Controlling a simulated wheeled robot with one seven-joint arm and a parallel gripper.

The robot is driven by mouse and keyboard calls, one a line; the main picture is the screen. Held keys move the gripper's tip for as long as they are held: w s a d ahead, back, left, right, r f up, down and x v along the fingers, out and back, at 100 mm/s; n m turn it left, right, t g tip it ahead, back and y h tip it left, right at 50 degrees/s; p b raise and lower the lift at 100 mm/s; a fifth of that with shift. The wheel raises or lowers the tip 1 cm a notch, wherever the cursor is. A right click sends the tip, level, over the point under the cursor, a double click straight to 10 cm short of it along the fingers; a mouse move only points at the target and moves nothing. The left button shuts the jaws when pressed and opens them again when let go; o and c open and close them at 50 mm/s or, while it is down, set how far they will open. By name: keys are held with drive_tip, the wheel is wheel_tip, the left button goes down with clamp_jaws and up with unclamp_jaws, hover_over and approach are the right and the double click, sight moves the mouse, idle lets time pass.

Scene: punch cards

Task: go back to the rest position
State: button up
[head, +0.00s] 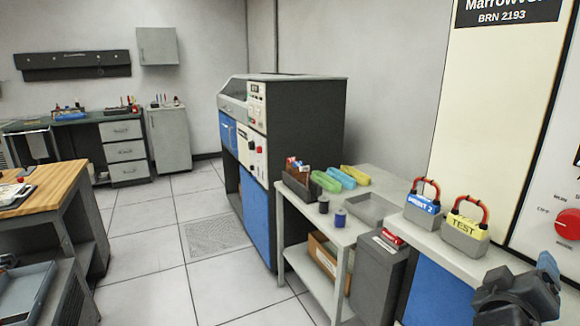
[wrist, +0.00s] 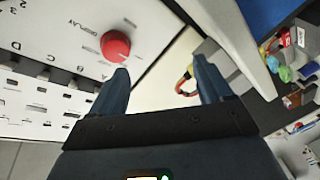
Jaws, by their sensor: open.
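My gripper (wrist: 163,88) is open in the wrist view, with its two dark fingers apart and nothing between them but the pale panel behind. In the head view part of my dark arm shows at the lower right, in front of the grey counter. A white control panel (wrist: 60,60) with a red knob (wrist: 116,46) lies beyond the left finger. The red knob also shows at the right edge of the head view (head: 568,224).
A low table (head: 300,205) holds coloured cases and spools. A dark cabinet (head: 305,130) stands behind. The tiled floor (head: 150,240) is clear at centre left.

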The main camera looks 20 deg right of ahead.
drive_tip(key=s+a+f+n+t+y, duration=0.35)
drive_tip(key=a+f+y, duration=0.2)
drive_tip(key=a, duration=0.25)
drive_tip(key=s+a+f+n+t+y, duration=0.3)
drive_tip(key=s+a+f+t+y, duration=0.15)
drive_tip(key=a+f, duration=0.35)
drive_tip(key=s+a+r+m+y, duration=0.1)
drive_tip(key=s+a+r+y, duration=0.1)
drive_tip(key=s+a, duration=0.4)
drive_tip(key=s+a+r+m+y, duration=0.2)
drive_tip(key=s+a+r+y, duration=0.1)
drive_tip(key=s+a, duration=0.3)
drive_tip(key=s+y, duration=0.1)
drive_tip(key=s, duration=0.1)
drive_tip(key=shift+s+r+t, duration=0.25)
drive_tip(key=shift+s+t, duration=0.05)
drive_tip(key=shift+s, duration=0.1)
